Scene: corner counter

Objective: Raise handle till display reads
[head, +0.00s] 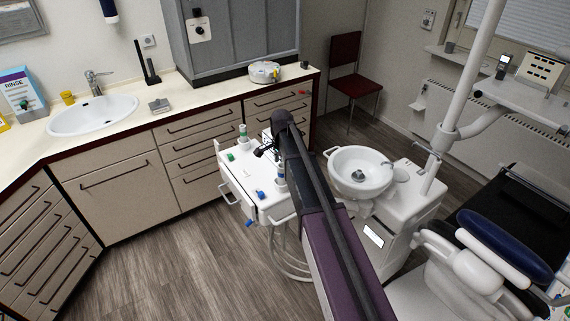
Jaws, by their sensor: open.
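My gripper (262,151) is small and dark in the head view. It is open, at the far end of my arm, over or near the white instrument cart (252,207); my arm hides part of the cart. I cannot tell which handle the task means. A black upright lever-like thing (140,60) stands on the counter beside a second black piece (152,70). A white panel with black knobs (198,26) is on the grey cabinet. A dark handset with a light face (503,63) stands at the right; no reading is legible.
The cream counter (205,97) carries a sink (92,115) and a round white device (265,71). A white basin (358,173) is right of my arm. The dental chair (476,262) fills the lower right. Wooden floor (165,265) is clear at lower left.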

